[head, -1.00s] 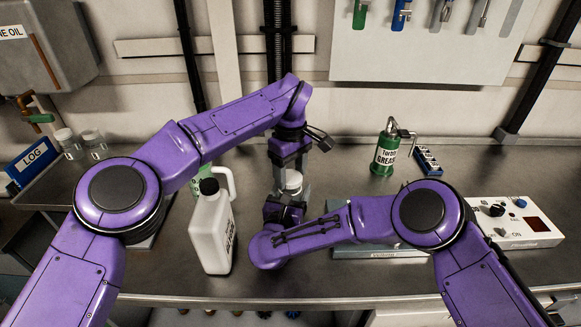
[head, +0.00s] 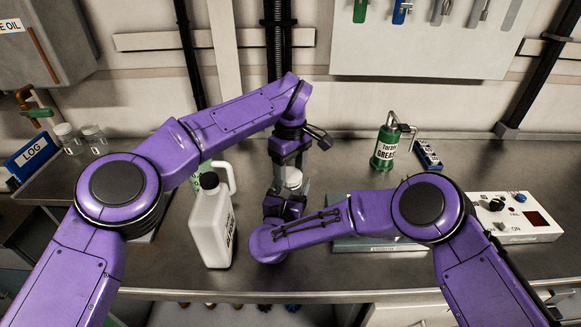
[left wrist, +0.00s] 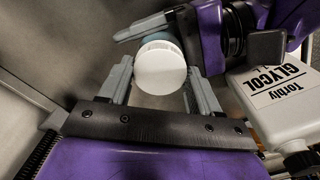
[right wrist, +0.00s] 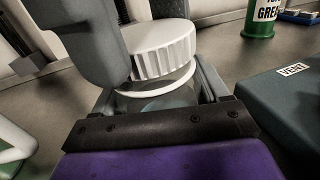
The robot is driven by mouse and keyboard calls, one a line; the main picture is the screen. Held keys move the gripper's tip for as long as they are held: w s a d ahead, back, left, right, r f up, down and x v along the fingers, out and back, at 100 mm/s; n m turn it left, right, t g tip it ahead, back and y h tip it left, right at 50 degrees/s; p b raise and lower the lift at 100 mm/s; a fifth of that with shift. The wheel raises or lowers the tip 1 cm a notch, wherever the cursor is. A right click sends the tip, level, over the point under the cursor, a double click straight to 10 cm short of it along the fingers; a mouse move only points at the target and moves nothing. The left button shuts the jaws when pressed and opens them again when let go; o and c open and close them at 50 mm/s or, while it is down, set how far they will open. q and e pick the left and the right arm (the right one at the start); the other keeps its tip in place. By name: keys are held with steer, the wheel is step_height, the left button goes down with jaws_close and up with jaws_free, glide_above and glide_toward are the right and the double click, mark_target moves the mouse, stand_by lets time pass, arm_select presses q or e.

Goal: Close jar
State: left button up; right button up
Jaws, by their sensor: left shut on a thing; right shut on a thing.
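A white ribbed lid (right wrist: 162,48) sits at the mouth of a clear jar (right wrist: 158,103), with a white ring below it in the right wrist view. The lid looks slightly tilted; whether it is seated cannot be told. My left gripper (head: 291,170) comes from above, shut on the lid. In the left wrist view its fingers flank the lid's round white top (left wrist: 160,68). My right gripper (head: 288,198) reaches in from the front, low down, shut on the jar, one finger on each side. The jar is mostly hidden in the head view.
A white glycol jug (head: 211,225) stands just left of the grippers. A grey box (head: 375,243) lies to the right. A green grease can (head: 386,148), a blue block (head: 427,154) and a white control box (head: 515,220) stand further right. Two small jars (head: 93,140) stand back left.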

arm_select(q)
steer(key=shift+f, duration=0.1)
arm_select(e)
jaws_close()
arm_select(q)
steer(key=m, duration=0.6)
steer(key=o, duration=1)
steer(key=shift+r, duration=2.25)
steer(key=shift+c, duration=0.4)
